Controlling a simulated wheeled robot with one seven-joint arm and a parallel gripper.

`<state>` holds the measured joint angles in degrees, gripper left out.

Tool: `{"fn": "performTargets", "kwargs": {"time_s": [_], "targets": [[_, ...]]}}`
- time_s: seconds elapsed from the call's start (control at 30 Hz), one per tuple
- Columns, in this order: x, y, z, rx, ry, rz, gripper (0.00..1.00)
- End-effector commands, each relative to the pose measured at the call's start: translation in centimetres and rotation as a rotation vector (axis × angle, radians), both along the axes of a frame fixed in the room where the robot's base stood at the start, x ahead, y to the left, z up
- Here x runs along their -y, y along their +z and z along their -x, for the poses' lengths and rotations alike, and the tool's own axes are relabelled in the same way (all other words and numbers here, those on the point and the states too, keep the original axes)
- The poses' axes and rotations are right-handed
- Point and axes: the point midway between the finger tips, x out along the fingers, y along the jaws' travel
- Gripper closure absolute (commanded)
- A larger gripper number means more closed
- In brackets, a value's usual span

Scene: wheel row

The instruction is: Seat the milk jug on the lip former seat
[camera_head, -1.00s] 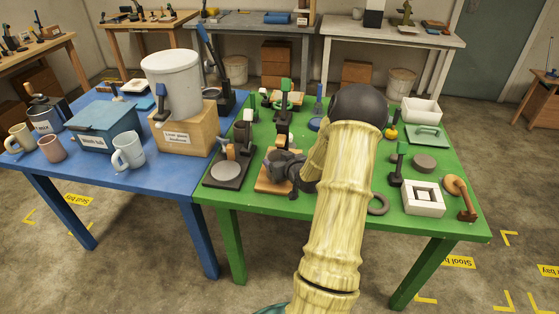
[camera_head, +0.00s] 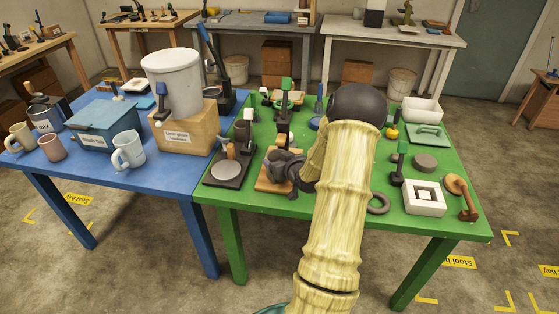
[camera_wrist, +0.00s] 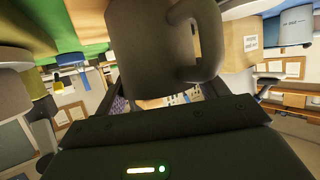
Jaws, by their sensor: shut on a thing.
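The milk jug (camera_wrist: 150,50) is a grey-brown vessel with a large handle on its right in the wrist view. My gripper (camera_wrist: 163,88) is shut on it, with a finger at either side of its lower part. In the head view my gripper (camera_head: 282,168) is low over a wooden base (camera_head: 268,187) at the front left of the green table. A dark upright post stands just behind it. I take this fixture to be the lip former seat, but my gripper and arm hide much of it. I cannot tell whether the jug touches the seat.
A black stand with a grey disc (camera_head: 227,170) is close on the left. A grey ring (camera_head: 378,204) and a white square block (camera_head: 424,198) are to the right. The blue table (camera_head: 170,172) adjoins on the left, with mugs and a wooden box (camera_head: 184,132).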

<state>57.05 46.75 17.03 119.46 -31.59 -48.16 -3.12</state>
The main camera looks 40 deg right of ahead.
Motion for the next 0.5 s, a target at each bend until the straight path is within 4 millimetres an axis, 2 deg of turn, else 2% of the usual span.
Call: {"fn": "performTargets", "kwargs": {"time_s": [0.5], "targets": [[0.01,-0.53,-0.04,0.002,0.000,0.001,0.55]]}}
